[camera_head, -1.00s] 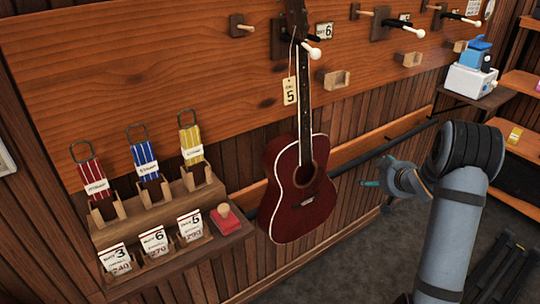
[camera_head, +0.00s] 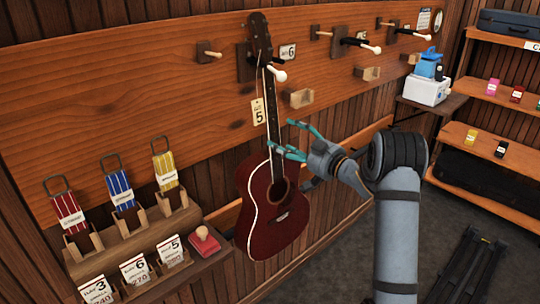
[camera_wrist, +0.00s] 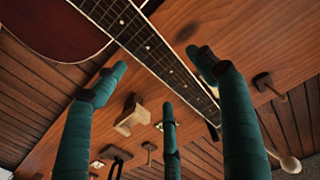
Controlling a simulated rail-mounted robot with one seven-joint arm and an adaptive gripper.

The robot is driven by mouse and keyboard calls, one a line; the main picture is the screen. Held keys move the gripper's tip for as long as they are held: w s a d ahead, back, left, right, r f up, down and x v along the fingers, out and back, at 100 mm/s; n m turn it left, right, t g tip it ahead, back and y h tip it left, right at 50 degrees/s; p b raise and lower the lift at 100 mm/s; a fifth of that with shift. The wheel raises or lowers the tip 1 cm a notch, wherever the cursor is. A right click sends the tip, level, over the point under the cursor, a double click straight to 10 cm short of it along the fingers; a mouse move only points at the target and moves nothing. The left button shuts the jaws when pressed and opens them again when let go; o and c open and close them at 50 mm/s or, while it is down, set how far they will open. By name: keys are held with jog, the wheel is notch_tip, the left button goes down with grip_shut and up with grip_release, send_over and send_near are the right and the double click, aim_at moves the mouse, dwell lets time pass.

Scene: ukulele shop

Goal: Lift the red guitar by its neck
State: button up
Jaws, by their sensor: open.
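The red guitar (camera_head: 274,206) hangs upright on the wall, its headstock (camera_head: 260,38) at a wall hanger with a white-tipped peg. Its dark neck (camera_head: 272,112) runs down to the body, and a paper tag marked 5 (camera_head: 258,111) hangs beside it. My gripper (camera_head: 283,136) is open and empty, just right of the lower neck, teal fingers pointing towards it. In the wrist view the neck (camera_wrist: 150,45) crosses diagonally beyond the spread teal fingers (camera_wrist: 161,62), with part of the red body (camera_wrist: 55,28) at upper left. I cannot tell whether any finger touches the neck.
A wooden wall block (camera_head: 298,97) sits just right of the neck. A wooden display stand (camera_head: 130,232) with colored string packs and price cards, plus a red stamp-like item (camera_head: 203,241), is left of the body. Shelves (camera_head: 500,150) stand at right.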

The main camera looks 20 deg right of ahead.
aim_at(277, 133)
jog(key=p+x, duration=0.1)
jog(key=x, duration=0.3)
jog(key=shift+w+a+p, duration=0.25)
jog(key=shift+w+p, duration=0.1)
jog(key=shift+p, duration=0.05)
jog(key=shift+c, duration=0.5)
grip_shut()
jog(key=shift+r, duration=0.3)
